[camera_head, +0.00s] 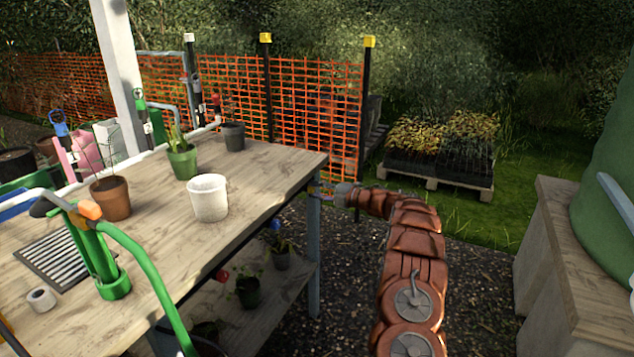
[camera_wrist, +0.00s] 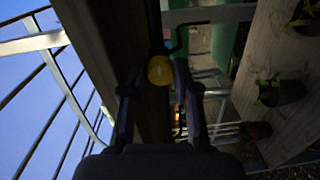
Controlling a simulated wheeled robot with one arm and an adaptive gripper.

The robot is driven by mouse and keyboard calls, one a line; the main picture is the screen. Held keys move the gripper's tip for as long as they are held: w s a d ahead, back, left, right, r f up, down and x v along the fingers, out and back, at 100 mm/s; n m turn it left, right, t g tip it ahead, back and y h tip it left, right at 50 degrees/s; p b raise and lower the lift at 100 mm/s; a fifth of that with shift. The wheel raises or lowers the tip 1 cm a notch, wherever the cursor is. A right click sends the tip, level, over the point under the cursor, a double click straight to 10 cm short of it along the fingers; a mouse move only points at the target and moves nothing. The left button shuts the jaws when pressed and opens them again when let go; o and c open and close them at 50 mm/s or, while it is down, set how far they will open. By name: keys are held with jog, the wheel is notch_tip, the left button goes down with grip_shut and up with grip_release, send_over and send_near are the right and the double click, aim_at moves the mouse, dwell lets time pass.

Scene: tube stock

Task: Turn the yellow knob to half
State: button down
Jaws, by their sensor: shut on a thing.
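The yellow knob (camera_wrist: 160,70) shows in the wrist view as a round yellow face between my two fingers. My gripper (camera_wrist: 159,80) is shut on it, with one finger on each side. Its pointer or marks are too dark and small to read. In the head view my gripper (camera_head: 328,191) is at the right end of the potting table (camera_head: 255,165), beside the table's blue-grey leg. I cannot make out the yellow knob in the head view.
A red knob (camera_head: 222,275) and a blue knob (camera_head: 275,224) sit along the table's front edge. Potted plants stand on the lower shelf (camera_head: 265,300). A white pot (camera_head: 208,198) stands on the tabletop. A wooden counter (camera_head: 560,250) is at right, with open gravel between.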

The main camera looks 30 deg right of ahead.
jog(key=shift+d+m+p, duration=0.1)
jog(key=shift+m+p, duration=0.35)
jog(key=shift+m, duration=0.05)
jog(key=c, duration=0.8)
grip_release()
jog(key=shift+c, duration=0.2)
jog(key=shift+s, duration=0.1)
jog(key=v, duration=1.1)
jog(key=shift+s+d, duration=0.2)
jog(key=shift+s, duration=0.15)
jog(key=shift+w+r, duration=0.1)
jog(key=shift+r, duration=0.05)
